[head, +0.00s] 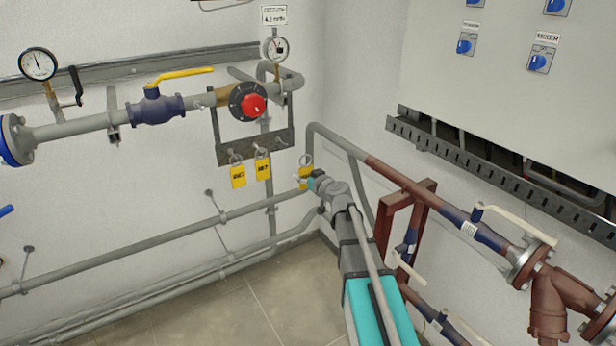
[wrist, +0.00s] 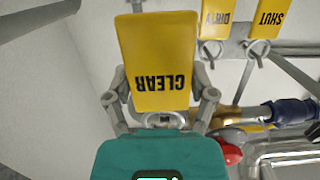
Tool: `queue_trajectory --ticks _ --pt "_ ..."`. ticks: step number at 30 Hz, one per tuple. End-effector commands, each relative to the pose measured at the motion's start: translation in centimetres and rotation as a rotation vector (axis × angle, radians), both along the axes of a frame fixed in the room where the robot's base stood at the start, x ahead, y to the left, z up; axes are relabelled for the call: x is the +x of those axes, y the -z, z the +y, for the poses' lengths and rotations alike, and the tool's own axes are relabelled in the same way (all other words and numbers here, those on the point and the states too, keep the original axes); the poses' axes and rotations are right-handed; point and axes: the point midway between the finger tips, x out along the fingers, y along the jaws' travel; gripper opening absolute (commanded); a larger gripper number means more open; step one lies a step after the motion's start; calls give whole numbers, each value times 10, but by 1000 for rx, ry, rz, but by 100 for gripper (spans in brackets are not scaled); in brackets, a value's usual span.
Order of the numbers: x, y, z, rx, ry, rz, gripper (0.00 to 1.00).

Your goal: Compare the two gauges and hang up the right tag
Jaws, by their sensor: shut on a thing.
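My gripper (head: 312,181) is shut on a yellow tag at the right of the tag row; its fingers also show in the wrist view (wrist: 160,104). The held tag reads CLEAR (wrist: 155,62), upside down in that view; it shows small in the head view (head: 304,176), with its ring above it. I cannot tell whether that ring touches a hook. The DIRTY tag (wrist: 214,20) and SHUT tag (wrist: 268,19) hang on rings from the rail (head: 226,156). The left gauge (head: 37,64) has its needle near the top. The right gauge (head: 276,48) is too small to read surely.
A blue valve with a yellow lever (head: 180,76) and a red knob (head: 253,105) sit on the upper pipe. Grey pipes (head: 150,245) run low along the wall. Brown pipework (head: 410,185) and a cabinet (head: 440,60) stand at the right.

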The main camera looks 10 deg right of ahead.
Motion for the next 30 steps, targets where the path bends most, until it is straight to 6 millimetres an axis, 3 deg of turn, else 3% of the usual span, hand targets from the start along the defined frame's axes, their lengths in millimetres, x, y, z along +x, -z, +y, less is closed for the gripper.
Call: queue_trajectory --ticks 30 --pt "21 0 6 -1 0 0 28"
